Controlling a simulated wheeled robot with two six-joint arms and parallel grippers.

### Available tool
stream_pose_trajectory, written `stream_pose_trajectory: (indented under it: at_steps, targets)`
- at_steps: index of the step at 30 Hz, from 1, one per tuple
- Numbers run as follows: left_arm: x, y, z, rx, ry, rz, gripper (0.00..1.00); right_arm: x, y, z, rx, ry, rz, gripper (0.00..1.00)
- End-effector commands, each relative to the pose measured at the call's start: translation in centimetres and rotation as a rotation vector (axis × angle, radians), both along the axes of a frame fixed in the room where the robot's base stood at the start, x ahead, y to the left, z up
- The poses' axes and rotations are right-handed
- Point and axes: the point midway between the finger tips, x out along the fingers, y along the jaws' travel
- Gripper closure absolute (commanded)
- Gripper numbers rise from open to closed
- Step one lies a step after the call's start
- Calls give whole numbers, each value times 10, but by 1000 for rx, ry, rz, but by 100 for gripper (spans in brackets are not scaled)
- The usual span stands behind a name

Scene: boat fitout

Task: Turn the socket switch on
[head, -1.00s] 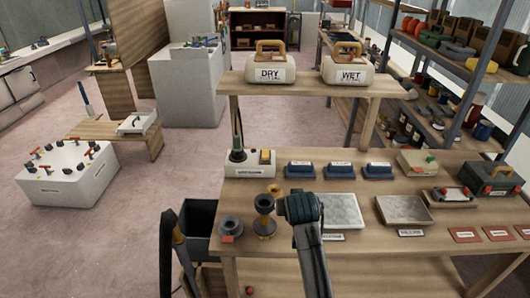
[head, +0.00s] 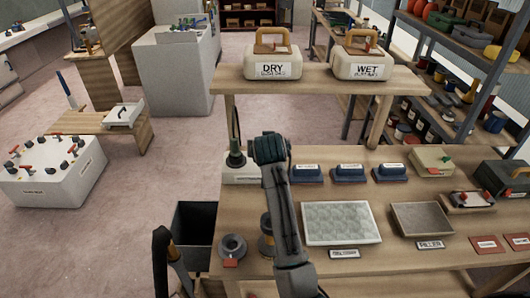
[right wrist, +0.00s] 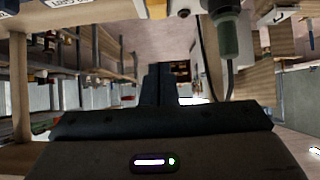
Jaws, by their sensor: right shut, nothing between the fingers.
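The white socket box (head: 238,175) stands at the left end of the bench, with a dark green plug (head: 235,158) and its cable on top. Its right part, where the switch sat in the earlier head view, is hidden behind my right gripper (head: 269,146). That gripper is over or in front of the box; whether it touches the switch I cannot tell. In the right wrist view its dark fingers (right wrist: 160,85) are together and empty, and the plug (right wrist: 228,48) shows to their right. My left gripper does not show.
Blue blocks (head: 305,173) stand right of the socket box. A pale tray (head: 341,222) and a grey tray (head: 422,217) lie nearer. The DRY case (head: 272,67) and WET case (head: 368,67) sit on the raised shelf. A dark bin (head: 193,222) is left of the bench.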

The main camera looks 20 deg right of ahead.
Motion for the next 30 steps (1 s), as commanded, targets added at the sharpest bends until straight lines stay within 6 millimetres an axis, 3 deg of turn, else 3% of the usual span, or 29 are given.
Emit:
stream_pose_trajectory:
  at_steps: [6, 9, 21, 27, 30]
  targets:
    - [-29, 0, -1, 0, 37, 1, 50, 0, 0, 0, 0, 0, 0, 100]
    - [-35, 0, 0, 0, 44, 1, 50, 3, -1, -2, 0, 1, 0, 100]
    - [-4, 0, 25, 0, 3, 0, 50, 53, -16, -38, -1, 3, 0, 100]
    - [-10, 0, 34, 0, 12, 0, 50, 78, -23, -58, -2, 3, 0, 100]
    - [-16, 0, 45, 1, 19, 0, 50, 69, -20, -75, 2, 6, 0, 100]
